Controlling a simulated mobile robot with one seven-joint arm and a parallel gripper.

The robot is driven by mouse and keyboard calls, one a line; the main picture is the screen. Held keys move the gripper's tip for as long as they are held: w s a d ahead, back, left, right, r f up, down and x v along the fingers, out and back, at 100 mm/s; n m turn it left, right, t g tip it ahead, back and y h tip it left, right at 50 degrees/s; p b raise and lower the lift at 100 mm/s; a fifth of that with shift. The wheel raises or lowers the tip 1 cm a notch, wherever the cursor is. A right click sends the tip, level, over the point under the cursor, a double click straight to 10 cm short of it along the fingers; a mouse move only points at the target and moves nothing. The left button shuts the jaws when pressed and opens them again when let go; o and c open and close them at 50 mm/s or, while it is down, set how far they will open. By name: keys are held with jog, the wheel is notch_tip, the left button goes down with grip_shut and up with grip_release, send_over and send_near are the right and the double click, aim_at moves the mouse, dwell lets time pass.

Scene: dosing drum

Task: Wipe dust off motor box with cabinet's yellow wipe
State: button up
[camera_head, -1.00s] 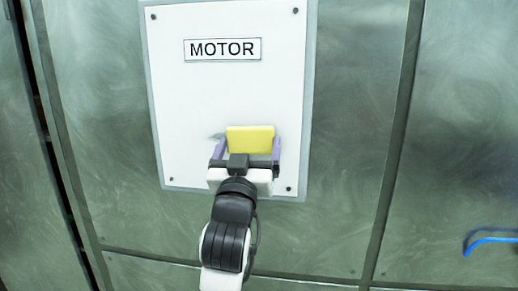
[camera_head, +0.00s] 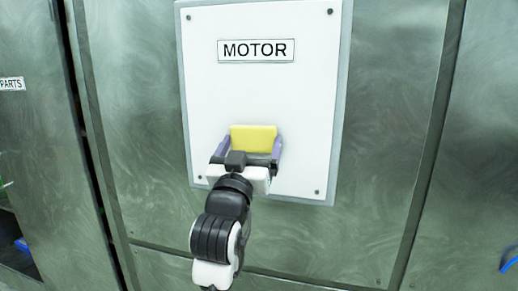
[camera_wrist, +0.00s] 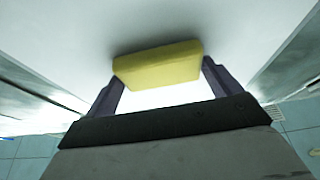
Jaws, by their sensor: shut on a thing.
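The motor box shows as a white panel (camera_head: 262,95) with a MOTOR label (camera_head: 256,50) on a grey metal wall. My gripper (camera_head: 247,150) is in front of its lower part, shut on the yellow wipe (camera_head: 254,138). In the wrist view the wipe (camera_wrist: 158,66) lies across the fingertips, between the two purple-grey fingers, with its face toward the white panel. I cannot tell whether it touches the panel. No dust shows on the visible part of the panel; the area behind the wipe and gripper is hidden.
A dark cabinet opening with a PARTS label (camera_head: 12,84) stands at the left edge. A blue handle (camera_head: 510,262) shows at the lower right. Screws mark the panel's corners. The wall around the panel is flat and clear.

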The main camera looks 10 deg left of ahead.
jog(key=a, duration=0.5)
jog(key=shift+w+a+b, duration=0.1)
jog(key=shift+a+b, duration=0.15)
jog(key=shift+b, duration=0.1)
dwell(0.3)
jog(key=s, duration=0.6)
jog(key=shift+s, duration=0.15)
dwell(0.4)
jog(key=shift+s+a, duration=0.1)
jog(key=shift+s, duration=1.3)
